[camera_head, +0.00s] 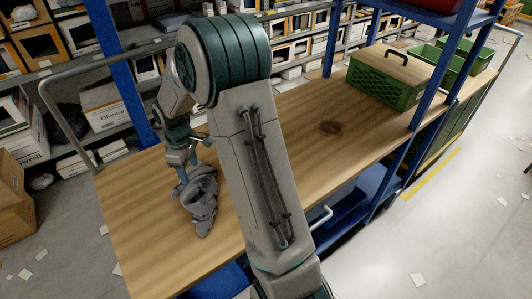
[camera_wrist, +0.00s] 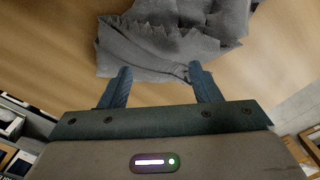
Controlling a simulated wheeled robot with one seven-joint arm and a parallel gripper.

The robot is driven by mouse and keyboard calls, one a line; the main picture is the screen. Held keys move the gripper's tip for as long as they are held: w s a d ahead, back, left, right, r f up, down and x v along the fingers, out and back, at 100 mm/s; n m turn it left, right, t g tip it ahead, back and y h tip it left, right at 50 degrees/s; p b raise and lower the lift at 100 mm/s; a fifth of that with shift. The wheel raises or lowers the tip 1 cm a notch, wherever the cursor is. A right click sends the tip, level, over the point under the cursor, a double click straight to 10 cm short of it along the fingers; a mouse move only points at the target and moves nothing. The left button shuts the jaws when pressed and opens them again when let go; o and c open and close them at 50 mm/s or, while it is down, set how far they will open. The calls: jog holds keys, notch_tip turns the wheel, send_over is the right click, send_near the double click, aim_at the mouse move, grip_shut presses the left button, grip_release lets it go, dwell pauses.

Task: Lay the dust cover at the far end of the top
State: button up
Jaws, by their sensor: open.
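The dust cover is a crumpled grey cloth (camera_head: 199,205) lying on the wooden top (camera_head: 140,208), toward the left end in the head view. It also shows in the wrist view (camera_wrist: 165,45), bunched and folded just beyond the fingertips. My gripper (camera_head: 184,170) is just above the cloth's upper edge in the head view. In the wrist view its two blue fingers (camera_wrist: 158,78) are spread apart, with wooden top visible between them. The fingertips are close to the cloth's near edge; I cannot tell whether they touch it. My arm hides the middle of the top.
A green crate (camera_head: 383,82) with a dark handle stands at the right end of the top. Blue rack posts (camera_head: 426,75) rise along the edge. A grey rail (camera_head: 60,125) bounds the left end. Several boxes fill shelves behind.

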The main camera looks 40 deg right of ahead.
notch_tip(320, 180, up, 13)
jog(key=b, duration=0.1)
jog(key=shift+s, duration=0.1)
dwell(0.5)
jog(key=s+a+r+m+t, duration=0.1)
jog(key=s+m+t, duration=0.2)
jog(key=s, duration=2.1)
jog(key=m, duration=0.5)
jog(key=shift+r+m, duration=0.15)
jog(key=shift+m, duration=0.25)
